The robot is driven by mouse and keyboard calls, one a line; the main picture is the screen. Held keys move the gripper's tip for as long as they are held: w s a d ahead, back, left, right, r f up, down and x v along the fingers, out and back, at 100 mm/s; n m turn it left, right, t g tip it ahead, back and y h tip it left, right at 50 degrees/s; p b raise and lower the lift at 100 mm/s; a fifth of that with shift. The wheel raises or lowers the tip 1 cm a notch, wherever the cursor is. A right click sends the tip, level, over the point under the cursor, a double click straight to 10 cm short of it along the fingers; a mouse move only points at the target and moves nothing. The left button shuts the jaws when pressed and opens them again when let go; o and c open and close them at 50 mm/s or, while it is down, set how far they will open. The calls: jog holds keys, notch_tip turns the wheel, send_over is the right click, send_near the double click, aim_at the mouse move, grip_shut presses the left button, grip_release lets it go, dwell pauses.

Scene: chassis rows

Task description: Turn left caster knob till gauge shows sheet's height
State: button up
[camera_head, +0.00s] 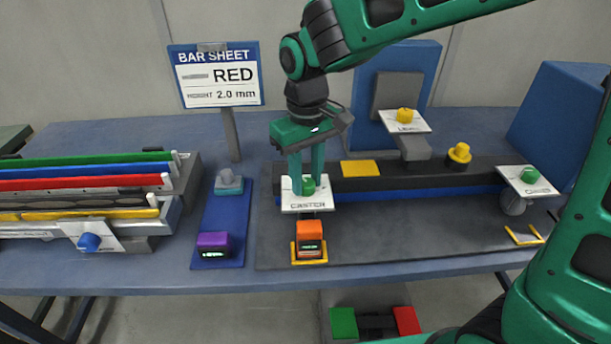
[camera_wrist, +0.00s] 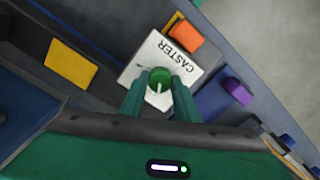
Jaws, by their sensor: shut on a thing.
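The bar sheet (camera_head: 215,76) at the back reads RED and HEIGHT 2.0 mm. The left green caster knob (camera_head: 308,186) sits on a white plate marked CASTER (camera_head: 304,206). My gripper (camera_head: 307,190) comes down from above with its fingers shut on this knob; the knob (camera_wrist: 159,80) also shows between the fingertips in the wrist view. An orange gauge (camera_head: 310,242) stands in a yellow bracket in front of the plate; its dark display is too small to read. A second green caster knob (camera_head: 529,174) is on a plate at the right.
A purple device (camera_head: 213,243) with a lit display stands on a blue strip to the left. A rack (camera_head: 90,190) of coloured bars, with a blue knob (camera_head: 89,242), is at the far left. A yellow knob on a LEVEL plate (camera_head: 404,126) stands behind the dark bar.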

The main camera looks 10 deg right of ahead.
aim_at(307, 180)
jog(key=shift+w+r, duration=0.15)
jog(key=shift+w, duration=0.05)
jog(key=o, duration=1)
jog(key=shift+o, duration=0.2)
jog(key=shift+s, duration=0.1)
notch_tip(307, 180, up, 11)
jog(key=shift+f, duration=0.2)
